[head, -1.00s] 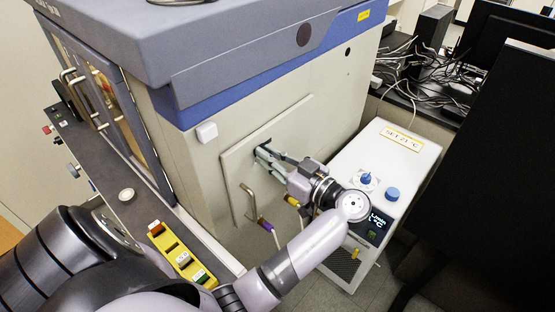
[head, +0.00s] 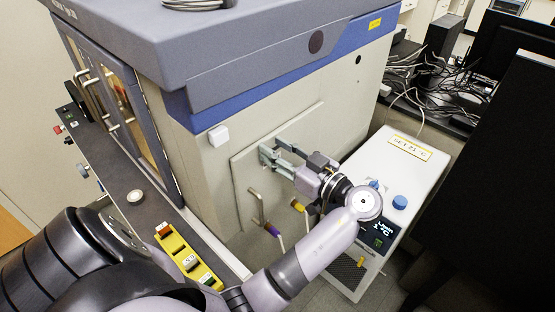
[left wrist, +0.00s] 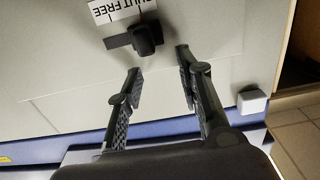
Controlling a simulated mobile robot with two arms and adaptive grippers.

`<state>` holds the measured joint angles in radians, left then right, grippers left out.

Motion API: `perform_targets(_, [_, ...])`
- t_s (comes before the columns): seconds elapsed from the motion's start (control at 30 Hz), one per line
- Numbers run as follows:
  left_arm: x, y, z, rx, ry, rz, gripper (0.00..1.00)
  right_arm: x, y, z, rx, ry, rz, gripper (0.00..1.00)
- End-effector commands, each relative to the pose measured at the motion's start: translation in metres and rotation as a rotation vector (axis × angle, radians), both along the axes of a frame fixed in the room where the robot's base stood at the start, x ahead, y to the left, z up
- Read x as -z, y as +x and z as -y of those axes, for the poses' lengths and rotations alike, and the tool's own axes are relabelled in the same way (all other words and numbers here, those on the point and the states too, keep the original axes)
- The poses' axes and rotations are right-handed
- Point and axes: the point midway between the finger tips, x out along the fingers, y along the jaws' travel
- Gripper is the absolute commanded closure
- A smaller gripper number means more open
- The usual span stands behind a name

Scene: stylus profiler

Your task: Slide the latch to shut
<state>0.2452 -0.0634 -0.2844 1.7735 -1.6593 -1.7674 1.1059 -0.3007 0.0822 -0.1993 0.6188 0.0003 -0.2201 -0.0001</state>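The latch, a dark knob (left wrist: 146,38) on a short dark bar, shows on the pale panel in the left wrist view. It lies beside the lower right end of a white label (left wrist: 120,8) with the words SHUT and FREE, partly cut off by the frame edge. My left gripper (left wrist: 159,63) is open and empty, its fingertips short of the latch, with the knob toward the left finger's side. In the head view the left gripper (head: 271,146) is at the panel (head: 244,178) on the machine's side and hides the latch. My right gripper is not in view.
A white chiller box (head: 393,165) stands close on the right. A white square block (head: 218,135) sits on the machine wall. A yellow tray (head: 182,250) lies on the grey ledge.

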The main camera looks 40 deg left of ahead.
Motion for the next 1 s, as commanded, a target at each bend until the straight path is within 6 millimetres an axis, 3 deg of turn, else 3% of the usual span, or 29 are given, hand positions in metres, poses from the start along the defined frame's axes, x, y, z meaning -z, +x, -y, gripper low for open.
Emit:
perform_targets(0.2, [-0.043,0.000,0.000,0.000,-0.001,0.006,0.67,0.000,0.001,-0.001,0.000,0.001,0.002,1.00])
perform_targets(0.4, [-0.062,-0.001,0.000,-0.001,-0.002,0.002,0.67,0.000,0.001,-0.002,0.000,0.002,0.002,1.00])
perform_targets(1.0, [-0.064,-0.001,0.000,-0.001,0.000,-0.001,0.67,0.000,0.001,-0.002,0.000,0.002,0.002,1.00])
